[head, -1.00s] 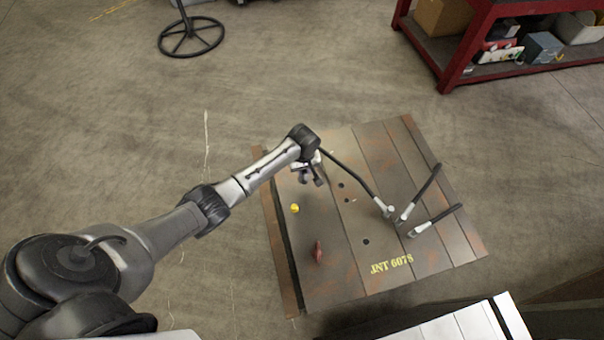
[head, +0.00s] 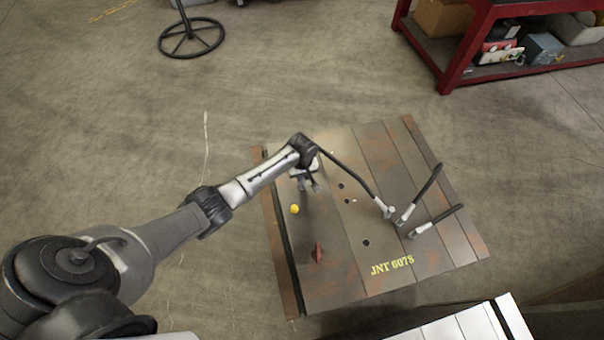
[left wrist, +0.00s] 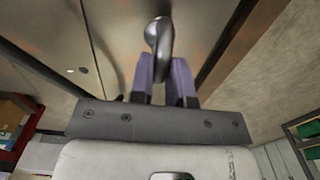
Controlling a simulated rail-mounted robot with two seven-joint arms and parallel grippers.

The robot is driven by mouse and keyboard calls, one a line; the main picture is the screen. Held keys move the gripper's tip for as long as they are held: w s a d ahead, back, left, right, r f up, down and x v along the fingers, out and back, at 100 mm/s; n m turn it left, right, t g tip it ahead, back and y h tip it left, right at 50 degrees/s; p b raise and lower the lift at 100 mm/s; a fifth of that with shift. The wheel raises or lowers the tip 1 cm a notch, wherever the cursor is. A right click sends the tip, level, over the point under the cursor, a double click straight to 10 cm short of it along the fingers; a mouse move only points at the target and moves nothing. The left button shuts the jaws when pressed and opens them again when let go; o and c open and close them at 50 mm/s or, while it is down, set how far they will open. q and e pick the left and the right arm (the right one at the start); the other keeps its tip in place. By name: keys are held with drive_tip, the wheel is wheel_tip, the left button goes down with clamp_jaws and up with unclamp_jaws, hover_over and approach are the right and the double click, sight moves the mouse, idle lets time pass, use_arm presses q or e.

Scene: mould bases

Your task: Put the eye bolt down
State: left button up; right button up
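The eye bolt (left wrist: 159,36) is a shiny grey metal ring in the left wrist view, standing out past my left fingertips. My left gripper (left wrist: 162,75) has purple-grey fingers, one on each side of the eye bolt's shank, and is shut on it. In the head view my left gripper (head: 308,186) is over the upper left part of the rusty steel mould base (head: 335,285). The eye bolt is too small to make out there, and I cannot tell whether it touches the plate. My right gripper is not in view.
A yellow knob (head: 295,209) and a red piece (head: 317,254) are on the plate below my gripper. Black hoses (head: 424,192) with metal ends are at its right. Several dark holes (head: 366,242) dot the plate. A red shelf (head: 455,60) stands at the upper right.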

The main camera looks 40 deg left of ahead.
use_arm(q)
drive_tip(key=o, duration=0.4)
drive_tip(key=shift+o, duration=0.2)
wheel_tip(320, 180, up, 12)
drive_tip(key=p, duration=0.2)
drive_tip(key=s+d+f+m+t, duration=0.1)
drive_tip(key=s+d+f+m, duration=0.2)
drive_tip(key=s, duration=0.4)
drive_tip(key=s+d+f+m, duration=0.1)
drive_tip(key=s+d+m, duration=0.3)
drive_tip(key=s+d, duration=0.25)
drive_tip(key=s+d+r+m+t, duration=0.1)
drive_tip(key=s+r+m, duration=0.2)
drive_tip(key=s, duration=0.5)
drive_tip(key=s+d+r+m+t, duration=0.1)
drive_tip(key=s+d+r+m, duration=0.1)
drive_tip(key=s, duration=0.7)
wheel_tip(320, 180, up, 2)
drive_tip(key=shift+s+r+m+t, duration=0.1)
drive_tip(key=shift+s+m+t, duration=0.15)
drive_tip(key=shift+m, duration=0.45)
